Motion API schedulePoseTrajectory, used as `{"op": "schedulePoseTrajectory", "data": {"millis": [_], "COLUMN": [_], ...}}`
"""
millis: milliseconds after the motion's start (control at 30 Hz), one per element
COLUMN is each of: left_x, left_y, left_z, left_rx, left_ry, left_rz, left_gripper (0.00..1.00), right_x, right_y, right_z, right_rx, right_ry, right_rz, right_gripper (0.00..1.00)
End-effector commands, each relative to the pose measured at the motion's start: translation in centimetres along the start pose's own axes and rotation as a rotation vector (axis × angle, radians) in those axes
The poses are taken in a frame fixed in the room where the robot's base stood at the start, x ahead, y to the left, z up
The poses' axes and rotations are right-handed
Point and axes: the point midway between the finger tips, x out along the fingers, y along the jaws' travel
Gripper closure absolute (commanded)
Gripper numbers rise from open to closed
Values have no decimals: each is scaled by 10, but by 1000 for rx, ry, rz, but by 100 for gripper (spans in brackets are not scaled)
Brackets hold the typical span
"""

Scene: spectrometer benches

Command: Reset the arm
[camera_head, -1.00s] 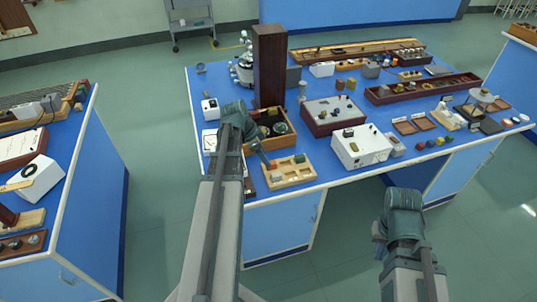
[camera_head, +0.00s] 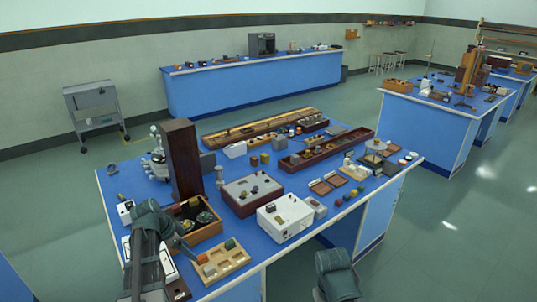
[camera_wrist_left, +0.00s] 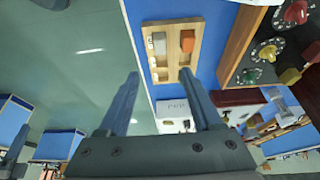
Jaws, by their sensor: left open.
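My left arm comes in from the lower left of the head view. Its gripper (camera_head: 187,247) is above the near left edge of the blue bench (camera_head: 262,250), beside a shallow wooden tray (camera_head: 243,262). In the left wrist view, the two fingers (camera_wrist_left: 159,76) are wide apart with nothing between them. The tray (camera_wrist_left: 171,68) lies beyond the fingertips there, with an orange block (camera_wrist_left: 188,41) and a grey block (camera_wrist_left: 159,43) in it. Of my right arm, only a dark link shows at the bottom of the head view; its gripper is out of sight.
A wooden box with dials (camera_head: 211,231), a white instrument box (camera_head: 285,217) and a tall brown column (camera_head: 181,160) stand close to my left gripper. Other blue benches stand behind (camera_head: 255,87) and at the right (camera_head: 425,121). Open floor lies between them.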

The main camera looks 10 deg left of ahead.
Motion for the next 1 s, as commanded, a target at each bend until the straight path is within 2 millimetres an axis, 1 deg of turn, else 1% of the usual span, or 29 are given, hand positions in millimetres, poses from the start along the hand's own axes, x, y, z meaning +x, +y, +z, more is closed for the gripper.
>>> {"op": "schedulePoseTrajectory", "data": {"millis": [67,167,267,300,367,400,467,500,567,600,700,800,900,1000], "left_x": [4,15,30,36,44,48,54,57,60,62,65,65,65,64], "left_y": [9,35,78,97,125,144,172,190,216,234,272,302,322,334], "left_z": [-7,-26,-53,-64,-76,-84,-93,-98,-105,-108,-113,-114,-114,-114], "left_rx": [-3,-25,-65,-83,-113,-131,-159,-177,-203,-221,-261,-296,-322,-341], "left_ry": [-9,-46,-109,-140,-185,-215,-259,-287,-326,-351,-400,-433,-450,-459], "left_rz": [9,34,60,68,71,70,62,53,34,18,-28,-76,-116,-142], "left_gripper": [34,34,34,34,34,34,34,34,34,34,34,34,34,34], "right_x": [0,0,0,0,0,0,0,0,0,0,0,0,0,0], "right_y": [0,0,0,0,0,0,0,0,0,0,0,0,0,0], "right_z": [0,0,0,0,0,0,0,0,0,0,0,0,0,0], "right_rx": [0,0,0,0,0,0,0,0,0,0,0,0,0,0], "right_ry": [0,0,0,0,0,0,0,0,0,0,0,0,0,0], "right_rz": [0,0,0,0,0,0,0,0,0,0,0,0,0,0], "right_gripper": [100,100,100,100,100,100,100,100,100,100,100,100,100,100]}}
